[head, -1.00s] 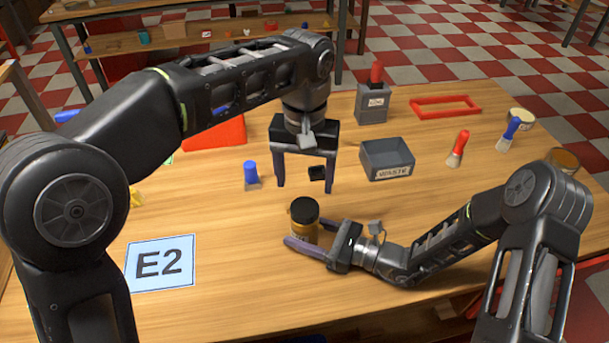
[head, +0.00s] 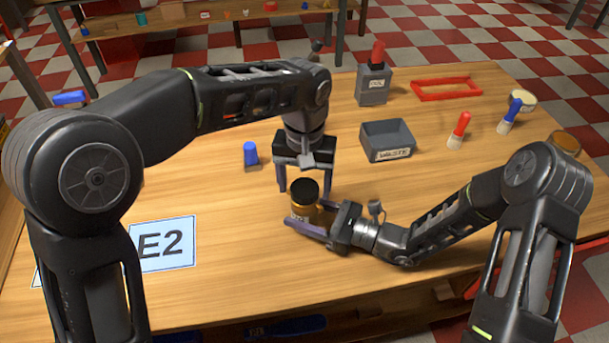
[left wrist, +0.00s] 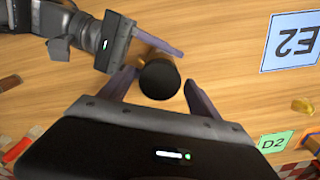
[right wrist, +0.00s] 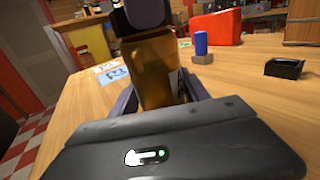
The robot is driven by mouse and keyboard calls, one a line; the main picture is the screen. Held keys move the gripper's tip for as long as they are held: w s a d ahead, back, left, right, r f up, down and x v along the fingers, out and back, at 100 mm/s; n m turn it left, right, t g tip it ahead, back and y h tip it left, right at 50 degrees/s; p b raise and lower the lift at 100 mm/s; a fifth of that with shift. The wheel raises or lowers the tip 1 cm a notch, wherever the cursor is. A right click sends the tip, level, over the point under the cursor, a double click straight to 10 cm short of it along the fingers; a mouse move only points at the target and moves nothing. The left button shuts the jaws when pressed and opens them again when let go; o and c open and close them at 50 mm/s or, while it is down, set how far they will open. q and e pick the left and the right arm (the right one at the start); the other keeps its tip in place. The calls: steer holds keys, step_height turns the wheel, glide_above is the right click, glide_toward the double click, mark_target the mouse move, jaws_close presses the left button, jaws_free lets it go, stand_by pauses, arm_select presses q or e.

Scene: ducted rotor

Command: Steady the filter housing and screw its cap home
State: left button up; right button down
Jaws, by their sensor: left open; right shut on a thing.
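The filter housing (head: 303,213) is an amber, see-through jar with a label, standing upright on the table. Its black cap (head: 304,190) sits on top; whether it is seated cannot be told. My right gripper (head: 311,216) is shut on the housing from the right, low on its body; the amber body fills the middle of the right wrist view (right wrist: 158,68). My left gripper (head: 305,187) points down over the cap, open. In the left wrist view its fingers stand on either side of the round cap (left wrist: 159,79), with gaps showing.
A grey waste bin (head: 388,141) stands behind to the right, a blue-topped object (head: 251,154) behind to the left. An E2 card (head: 167,243) lies at left front. Brushes, a red frame (head: 445,88) and a grey holder (head: 373,85) are farther back. The front table is clear.

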arm_select(q)
steer(key=shift+c, duration=0.3)
steer(key=c, duration=1.4)
steer(key=shift+m, duration=0.9)
steer(key=o, duration=1.6)
steer(key=shift+o, duration=0.2)
steer(key=shift+r, duration=0.1)
step_height(320, 180, up, 7)
steer(key=shift+r, duration=0.2)
